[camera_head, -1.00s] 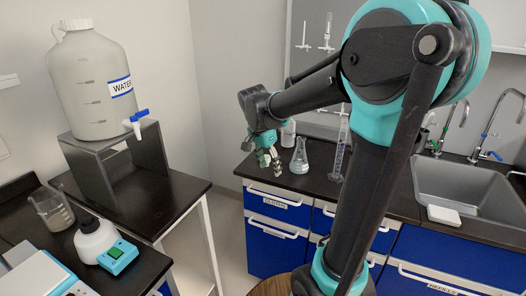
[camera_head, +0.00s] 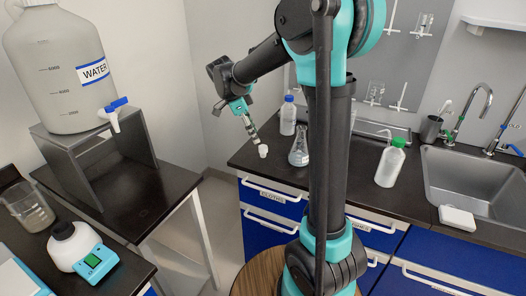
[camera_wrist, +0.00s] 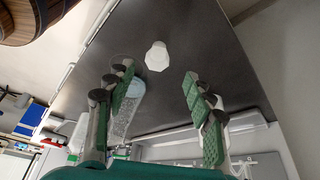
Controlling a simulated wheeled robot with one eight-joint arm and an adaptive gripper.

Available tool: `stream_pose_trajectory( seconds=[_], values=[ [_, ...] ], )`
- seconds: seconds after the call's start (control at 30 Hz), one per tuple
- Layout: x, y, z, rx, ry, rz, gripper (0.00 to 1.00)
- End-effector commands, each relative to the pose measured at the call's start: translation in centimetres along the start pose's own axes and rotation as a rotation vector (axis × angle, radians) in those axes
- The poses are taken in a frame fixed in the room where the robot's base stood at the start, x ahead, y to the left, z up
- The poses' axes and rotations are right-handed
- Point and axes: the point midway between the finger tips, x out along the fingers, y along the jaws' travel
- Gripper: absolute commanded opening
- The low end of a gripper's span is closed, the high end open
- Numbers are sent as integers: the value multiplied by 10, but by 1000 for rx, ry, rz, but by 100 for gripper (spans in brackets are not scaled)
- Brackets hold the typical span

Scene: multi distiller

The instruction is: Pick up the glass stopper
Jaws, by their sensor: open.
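The glass stopper (camera_head: 263,151) is a small, pale, faceted piece standing on the black counter near its left front edge. It also shows in the wrist view (camera_wrist: 157,56), beyond the fingertips and roughly in line with the gap between them. My gripper (camera_head: 253,134) hangs just above and slightly left of the stopper in the head view, tilted downward. In the wrist view my gripper (camera_wrist: 157,82) has its green-padded fingers spread wide, with nothing between them.
A conical flask (camera_head: 299,148) stands right of the stopper, and a blue-capped bottle (camera_head: 288,116) stands behind. A green-capped wash bottle (camera_head: 390,164) and the sink (camera_head: 480,185) are farther right. My arm hides part of the counter.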

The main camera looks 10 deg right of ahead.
Motion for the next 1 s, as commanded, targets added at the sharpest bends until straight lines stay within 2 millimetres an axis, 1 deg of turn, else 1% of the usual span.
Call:
stream_pose_trajectory(
  seconds=[0.03, 0.1, 0.2, 0.37, 0.47, 0.57, 0.7, 0.8, 1.0],
  values=[
    [10, 0, 0, 2, 0, 0, 53],
    [20, 0, -1, 2, 0, 0, 53],
    [30, 0, 0, 0, 0, 0, 53],
    [38, 0, -1, 0, 0, -1, 53],
    [49, 1, -3, 1, 0, 0, 53],
    [65, 3, -6, 2, 0, 0, 53],
    [81, 3, -6, 0, 0, 0, 53],
    [86, 3, -6, 0, 0, 0, 53],
    [87, 3, -6, 0, -1, 0, 53]
  ],
)
